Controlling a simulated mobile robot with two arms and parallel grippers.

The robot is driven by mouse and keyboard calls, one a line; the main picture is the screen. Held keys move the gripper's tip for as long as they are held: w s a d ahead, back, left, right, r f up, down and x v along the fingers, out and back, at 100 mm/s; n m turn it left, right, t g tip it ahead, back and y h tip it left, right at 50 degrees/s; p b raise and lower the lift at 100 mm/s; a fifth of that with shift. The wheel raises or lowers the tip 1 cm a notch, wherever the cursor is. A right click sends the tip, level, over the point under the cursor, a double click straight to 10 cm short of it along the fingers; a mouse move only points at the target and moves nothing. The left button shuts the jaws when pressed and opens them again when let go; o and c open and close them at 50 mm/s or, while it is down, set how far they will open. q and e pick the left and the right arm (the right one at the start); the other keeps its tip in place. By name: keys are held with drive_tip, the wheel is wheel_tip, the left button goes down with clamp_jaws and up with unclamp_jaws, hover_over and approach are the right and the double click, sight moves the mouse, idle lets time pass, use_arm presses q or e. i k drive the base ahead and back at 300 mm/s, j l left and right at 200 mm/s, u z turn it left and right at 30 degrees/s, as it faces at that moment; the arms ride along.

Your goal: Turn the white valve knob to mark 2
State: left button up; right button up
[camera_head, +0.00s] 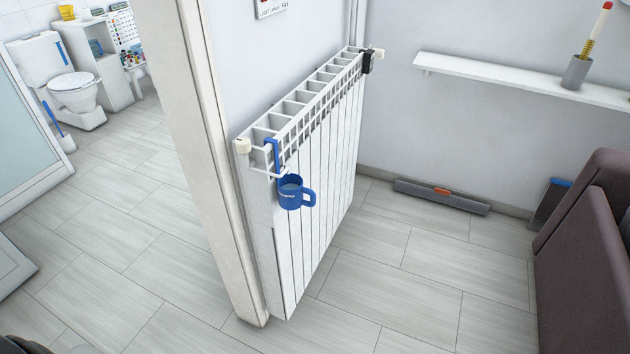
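A white radiator (307,215) stands against the wall beside the door frame. A small off-white knob (242,146) sits at the top of its near end. A second off-white knob (379,54) sticks out at the top of its far end, next to a black fitting (367,64). I cannot tell which of the two is the valve knob. Both are too small for me to read any mark or setting. Neither of my grippers is in view.
A blue mug (290,194) hangs at the radiator's near end, below a blue hook (273,153). A white door frame (205,150) stands left of the radiator. A brown sofa (585,260) is at right. The tiled floor before the radiator is clear.

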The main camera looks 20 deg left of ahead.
sight(379, 53)
drive_tip(key=u, duration=0.3)
drive_tip(key=i+l+u, duration=0.15)
drive_tip(key=i+u, duration=0.3)
drive_tip(key=i+l+u, duration=0.2)
drive_tip(key=u, duration=0.2)
